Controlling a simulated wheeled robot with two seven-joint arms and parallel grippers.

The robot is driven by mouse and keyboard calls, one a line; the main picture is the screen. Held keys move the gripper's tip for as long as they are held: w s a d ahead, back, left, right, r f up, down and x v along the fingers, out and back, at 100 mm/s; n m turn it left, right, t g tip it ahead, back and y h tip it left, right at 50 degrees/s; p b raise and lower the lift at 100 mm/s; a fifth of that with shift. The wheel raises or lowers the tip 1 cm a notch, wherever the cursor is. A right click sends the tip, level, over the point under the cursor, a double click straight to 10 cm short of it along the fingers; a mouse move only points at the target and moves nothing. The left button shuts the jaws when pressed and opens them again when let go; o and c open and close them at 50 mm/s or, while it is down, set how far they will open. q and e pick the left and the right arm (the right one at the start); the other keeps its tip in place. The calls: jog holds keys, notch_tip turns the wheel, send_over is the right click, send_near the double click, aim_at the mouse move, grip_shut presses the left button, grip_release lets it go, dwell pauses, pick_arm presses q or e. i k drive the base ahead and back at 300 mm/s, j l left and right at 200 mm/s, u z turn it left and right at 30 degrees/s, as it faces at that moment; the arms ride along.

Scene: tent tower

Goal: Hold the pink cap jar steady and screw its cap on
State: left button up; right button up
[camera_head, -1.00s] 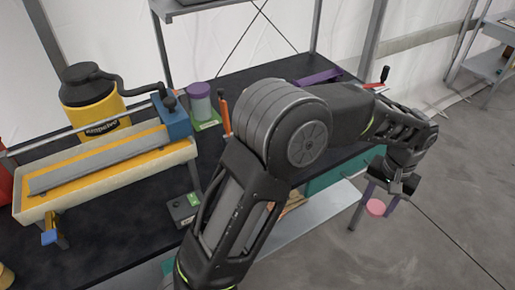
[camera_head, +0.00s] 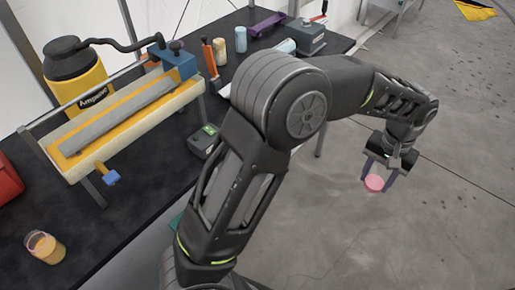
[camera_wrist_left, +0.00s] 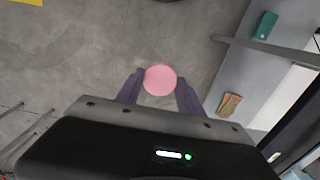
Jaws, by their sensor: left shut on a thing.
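My left gripper (camera_head: 377,178) is shut on a round pink cap (camera_head: 374,183), held between its two purple fingers over open floor, right of the bench. In the left wrist view the pink cap (camera_wrist_left: 160,79) sits between the fingertips, flat round face showing. My right gripper is not in view.
The black bench (camera_head: 150,215) carries a yellow canister (camera_head: 78,85), a cream-and-yellow fixture (camera_head: 120,130), a small dark box (camera_head: 203,141) and several cylinders and tools at the back. A red object (camera_head: 8,180) is at the left edge. The bench around the jar is clear.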

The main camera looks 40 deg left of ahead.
aim_at(44, 246)
jog(key=k, duration=1.05)
jog(key=u, duration=2.4)
